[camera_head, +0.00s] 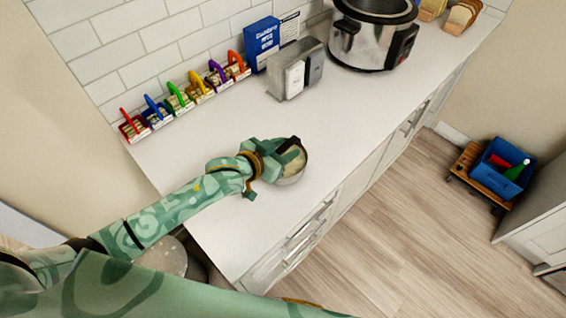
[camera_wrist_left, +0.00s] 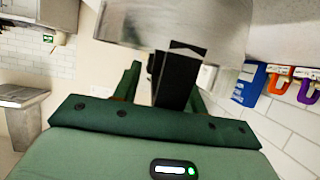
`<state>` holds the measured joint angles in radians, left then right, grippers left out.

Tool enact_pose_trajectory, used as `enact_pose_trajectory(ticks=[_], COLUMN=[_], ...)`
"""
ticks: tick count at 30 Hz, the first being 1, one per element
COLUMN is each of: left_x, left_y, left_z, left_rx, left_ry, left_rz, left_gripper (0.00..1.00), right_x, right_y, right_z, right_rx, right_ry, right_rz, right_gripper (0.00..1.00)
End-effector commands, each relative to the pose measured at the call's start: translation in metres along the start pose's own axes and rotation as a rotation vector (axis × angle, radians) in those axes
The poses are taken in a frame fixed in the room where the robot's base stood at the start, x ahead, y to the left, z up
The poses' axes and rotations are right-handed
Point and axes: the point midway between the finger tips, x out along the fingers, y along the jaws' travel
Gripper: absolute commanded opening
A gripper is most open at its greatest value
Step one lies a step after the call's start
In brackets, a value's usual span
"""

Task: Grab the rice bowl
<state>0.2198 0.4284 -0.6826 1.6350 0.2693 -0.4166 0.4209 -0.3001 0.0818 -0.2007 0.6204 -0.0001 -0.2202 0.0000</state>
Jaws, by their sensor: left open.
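The rice bowl (camera_head: 290,180) is a small, round, silvery bowl with pale contents, standing on the white counter near its front edge. My left gripper (camera_head: 284,158) is over the bowl, with its fingers at the bowl's top and hiding part of it. The fingers are apart. In the left wrist view, a large metallic surface that looks like the bowl (camera_wrist_left: 225,25) fills the top middle, close beyond the green fingers of my left gripper (camera_wrist_left: 165,85). Whether the fingers touch the bowl cannot be told. My right gripper is not in view.
The white counter (camera_head: 215,140) is clear around the bowl. Several small containers with coloured handles (camera_head: 180,97) line the wall. A grey toaster-like appliance (camera_head: 296,70), a blue box (camera_head: 262,42) and a steel cooker (camera_head: 370,38) stand farther back. A blue crate (camera_head: 500,165) is on the floor.

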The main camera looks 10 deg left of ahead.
Motion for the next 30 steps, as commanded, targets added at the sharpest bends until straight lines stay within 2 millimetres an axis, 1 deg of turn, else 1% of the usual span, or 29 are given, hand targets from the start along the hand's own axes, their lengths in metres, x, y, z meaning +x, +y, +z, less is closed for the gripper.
enact_pose_trajectory(ticks=[3, 4, 5, 6, 8, 9, 30], left_x=[-0.0005, -0.0006, -0.0006, -0.0007, -0.0007, -0.0007, -0.0009], left_y=[0.0, -0.0001, -0.0001, -0.0001, -0.0001, -0.0002, -0.0001], left_z=[-0.0003, -0.0003, -0.0003, -0.0003, -0.0003, -0.0002, 0.0004], left_rx=[0.0, 0.0, 0.0, 0.0, 0.0, 0.0, 0.0], left_ry=[0.0, 0.0, 0.0, 0.0, 0.0, 0.0, -0.001], left_rz=[0.0, 0.0, 0.0, 0.0, 0.0, 0.0, 0.0], left_gripper=[0.42, 0.39, 0.31, 0.2, 0.03, 0.0, 0.0], right_x=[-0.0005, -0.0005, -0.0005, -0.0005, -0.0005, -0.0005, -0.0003], right_y=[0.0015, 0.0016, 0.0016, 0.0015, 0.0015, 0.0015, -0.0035], right_z=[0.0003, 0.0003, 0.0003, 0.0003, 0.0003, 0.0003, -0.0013], right_rx=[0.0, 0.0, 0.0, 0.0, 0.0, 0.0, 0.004], right_ry=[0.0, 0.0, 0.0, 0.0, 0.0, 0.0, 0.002], right_rz=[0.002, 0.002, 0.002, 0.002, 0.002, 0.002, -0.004], right_gripper=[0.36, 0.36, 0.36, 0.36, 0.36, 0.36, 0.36])
